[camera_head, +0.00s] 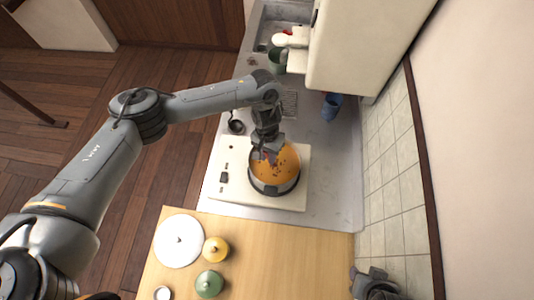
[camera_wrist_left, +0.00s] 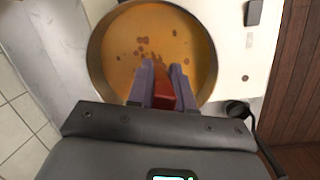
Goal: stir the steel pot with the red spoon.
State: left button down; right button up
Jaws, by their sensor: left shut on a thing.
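The steel pot (camera_head: 273,192) stands on a white stove top and holds orange liquid with dark bits. In the left wrist view the pot's round rim (camera_wrist_left: 97,62) frames the liquid. My left gripper (camera_head: 266,155) is over the pot, pointing down. In the left wrist view its two fingers (camera_wrist_left: 163,68) are shut on the red spoon (camera_wrist_left: 165,95). Only a short red part of the spoon shows between the fingers; its lower end is hidden. My right gripper (camera_head: 372,283) shows partly at the bottom right, away from the pot; its jaws are unclear.
The white stove top (camera_head: 217,188) lies on a grey counter. A blue cup (camera_head: 331,106) stands behind the pot to the right. A small dark pan (camera_head: 236,127) is at the left. A wooden counter (camera_head: 290,255) in front bears a white lid (camera_head: 180,241), a yellow pot (camera_head: 216,250) and a green pot (camera_head: 209,284).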

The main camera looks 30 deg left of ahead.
pick_arm(q)
jog(key=shift+w+d+f+b, duration=0.15)
jog(key=shift+f+b, duration=0.3)
jog(key=shift+f, duration=0.4)
jog(key=shift+w+d+f+b, duration=0.1)
jog(key=shift+f+b, duration=0.35)
jog(key=shift+f, duration=0.35)
jog(key=shift+w, duration=0.15)
